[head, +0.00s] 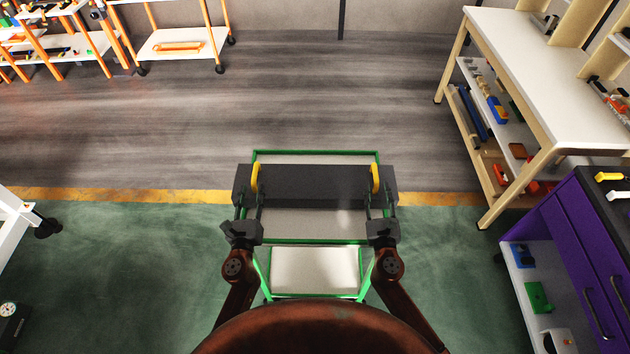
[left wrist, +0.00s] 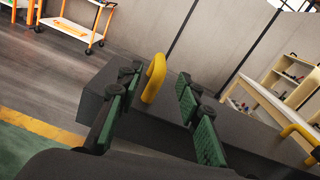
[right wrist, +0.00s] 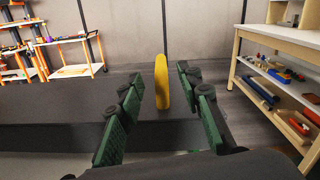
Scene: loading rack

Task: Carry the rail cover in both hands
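The rail cover (head: 315,186) is a long dark grey box with two yellow handles, lying crosswise over a green-framed rack (head: 318,242). My left gripper (head: 250,206) is open at the cover's near side, by the left handle (head: 256,178). In the left wrist view this handle (left wrist: 154,78) shows between the spread fingertips, with gaps at both sides. My right gripper (head: 380,206) is open by the right handle (head: 375,178). In the right wrist view that handle (right wrist: 161,82) stands between the fingertips, apart from both. Whether the handles lie fully inside the fingers is hard to tell.
A wooden workbench (head: 550,80) with lower shelves stands at the right. A purple cabinet (head: 577,235) is nearer on the right. Orange-framed carts (head: 180,43) stand at the back left. A white frame (head: 15,210) is at the left edge. Floor beyond the rack is clear.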

